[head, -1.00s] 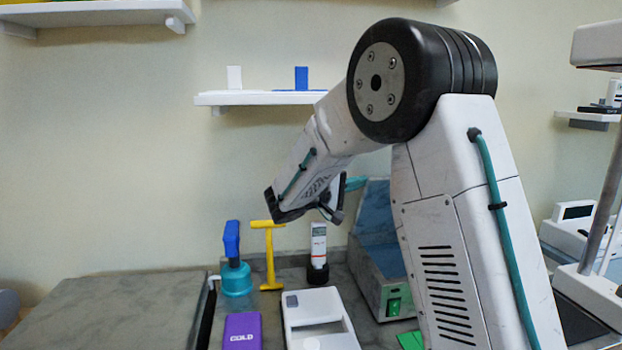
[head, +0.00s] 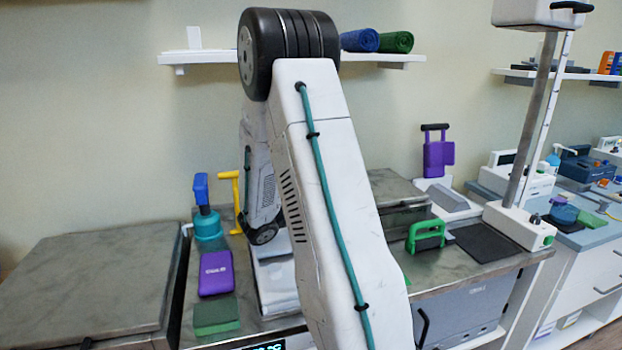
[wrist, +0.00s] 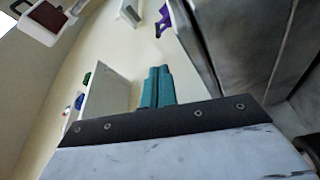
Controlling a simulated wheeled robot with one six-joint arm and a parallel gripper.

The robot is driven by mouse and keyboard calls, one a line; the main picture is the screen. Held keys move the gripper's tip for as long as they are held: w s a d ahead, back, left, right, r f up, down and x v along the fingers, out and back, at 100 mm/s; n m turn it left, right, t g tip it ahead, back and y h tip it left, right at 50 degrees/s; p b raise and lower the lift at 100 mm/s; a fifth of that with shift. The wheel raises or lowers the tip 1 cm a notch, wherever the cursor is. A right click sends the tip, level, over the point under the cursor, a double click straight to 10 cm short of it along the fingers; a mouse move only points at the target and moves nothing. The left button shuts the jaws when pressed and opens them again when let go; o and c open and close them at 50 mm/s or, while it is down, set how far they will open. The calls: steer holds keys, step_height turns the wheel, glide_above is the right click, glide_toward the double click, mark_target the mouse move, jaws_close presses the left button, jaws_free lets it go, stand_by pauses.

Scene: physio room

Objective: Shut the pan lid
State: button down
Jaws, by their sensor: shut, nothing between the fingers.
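The pan (head: 400,200) is a grey metal box on the counter, partly hidden behind my arm. Its lid (head: 388,186) looks grey and flat, lying low over the box; its left part is hidden, so I cannot tell whether it is fully seated. In the wrist view a large grey metal panel (wrist: 250,40), likely this lid, fills the upper right. My gripper (wrist: 158,70) shows there with its teal fingers together and empty, left of the panel's edge; I cannot tell whether they touch it. In the head view my gripper is hidden behind my arm.
A purple pack (head: 216,272), a green block (head: 216,314), a teal pot (head: 208,224) and a yellow T-shaped tool (head: 236,190) stand left of my arm. A green-handled object (head: 426,236) and a purple one (head: 438,158) are at right. A wall shelf (head: 290,56) is above.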

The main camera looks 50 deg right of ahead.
steer(key=shift+s+a+f, duration=0.15)
steer(key=shift+s+f, duration=0.05)
steer(key=shift+f, duration=0.85)
steer(key=shift+s+a+f, duration=0.15)
steer(key=shift+s+f, duration=0.05)
steer(key=shift+f, duration=0.8)
step_height(320, 180, up, 5)
steer(key=w+a+f, duration=0.1)
steer(key=w+a, duration=0.1)
steer(key=w+a+f, duration=0.1)
steer(key=w+a, duration=0.1)
steer(key=w+a+f, duration=0.1)
steer(key=w+a, duration=0.1)
steer(key=a, duration=0.1)
steer(key=shift+w+a+f, duration=0.1)
steer(key=shift+w, duration=0.05)
